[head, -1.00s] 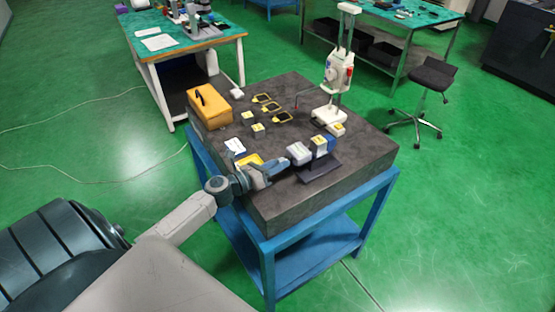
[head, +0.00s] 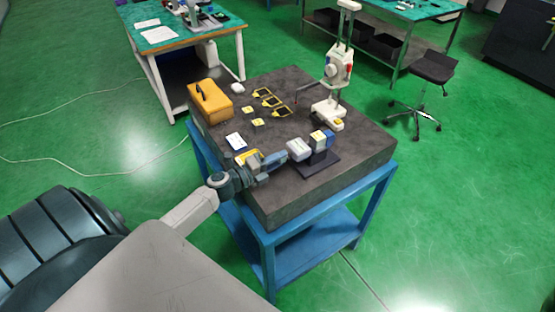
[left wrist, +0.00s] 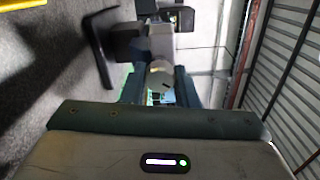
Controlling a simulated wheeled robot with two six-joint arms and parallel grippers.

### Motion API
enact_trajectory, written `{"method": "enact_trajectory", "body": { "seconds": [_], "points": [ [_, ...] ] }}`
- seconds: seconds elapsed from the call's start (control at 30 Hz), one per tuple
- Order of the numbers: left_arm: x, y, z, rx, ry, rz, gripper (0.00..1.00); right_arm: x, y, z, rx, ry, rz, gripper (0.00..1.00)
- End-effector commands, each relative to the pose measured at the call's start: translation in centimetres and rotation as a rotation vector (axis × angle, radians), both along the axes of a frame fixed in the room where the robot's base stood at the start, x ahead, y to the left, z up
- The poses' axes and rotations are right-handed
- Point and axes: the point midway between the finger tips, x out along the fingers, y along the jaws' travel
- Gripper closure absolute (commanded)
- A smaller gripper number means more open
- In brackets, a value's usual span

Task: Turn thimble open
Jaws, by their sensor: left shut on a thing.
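A micrometer-like device stands near the front of the granite table, with a pale grey thimble (head: 299,150), a white and yellow block (head: 318,140) and a blue part (head: 329,137) over a dark base (head: 318,165). My left gripper (head: 281,158) is at the thimble's left end. In the left wrist view, the teal fingers of this gripper (left wrist: 160,88) are shut on the round, pale end of the thimble (left wrist: 161,74). The scale marks are too small to read. My right gripper is not in view.
The granite table (head: 280,195) also bears a yellow case (head: 209,103), a white sheet (head: 236,141), a yellow tray (head: 247,156), small yellow-topped blocks and black frames. A white indicator stand (head: 330,113) rises behind the device. A stool (head: 430,75) stands to the right.

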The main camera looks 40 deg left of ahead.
Motion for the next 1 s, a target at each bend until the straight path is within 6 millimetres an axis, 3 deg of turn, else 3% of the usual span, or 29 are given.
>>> {"method": "enact_trajectory", "body": {
  "seconds": [0.4,1.0],
  "points": [
    [-0.14,-0.01,-0.27,-0.192,0.084,0.0,0.96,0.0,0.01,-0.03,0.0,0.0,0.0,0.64],
    [-0.15,-0.02,-0.3,-0.224,0.097,0.0,0.96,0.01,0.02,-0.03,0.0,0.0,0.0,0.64]
  ]
}}
